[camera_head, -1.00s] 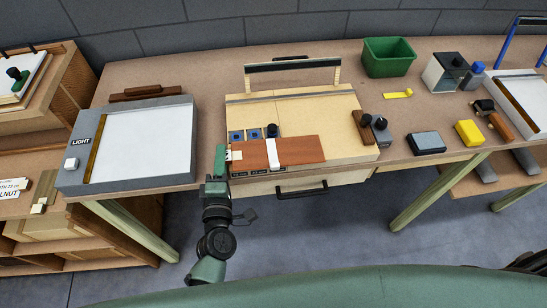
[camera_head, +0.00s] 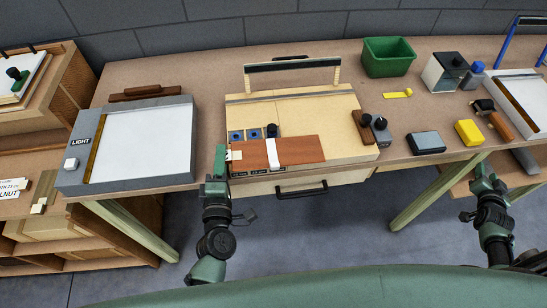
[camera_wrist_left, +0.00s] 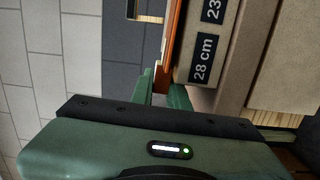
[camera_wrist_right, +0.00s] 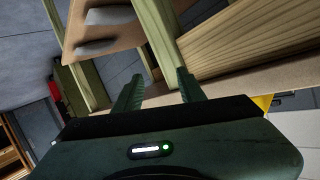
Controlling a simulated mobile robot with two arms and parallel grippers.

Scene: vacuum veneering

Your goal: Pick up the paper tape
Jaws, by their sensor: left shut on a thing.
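A small yellow strip with a round end (camera_head: 398,93) lies flat on the bench, right of the wooden press; it looks like the paper tape, but I cannot be sure. A white band (camera_head: 273,153) lies across the reddish-brown veneer (camera_head: 303,150) on the front of the press. My left gripper (camera_head: 221,162) is shut on the veneer's left edge; the thin orange edge (camera_wrist_left: 172,45) shows between its fingers in the left wrist view. My right gripper (camera_head: 479,172) is open and empty at the bench's front edge, and its spread fingers (camera_wrist_right: 160,88) show in the right wrist view.
A grey block (camera_head: 426,143) and a yellow block (camera_head: 468,132) stand near the front edge, between my right gripper and the yellow strip. A green bin (camera_head: 388,57) stands behind the strip. A dark-knobbed tool (camera_head: 381,131) stands at the press's right. A light box (camera_head: 140,140) is at left.

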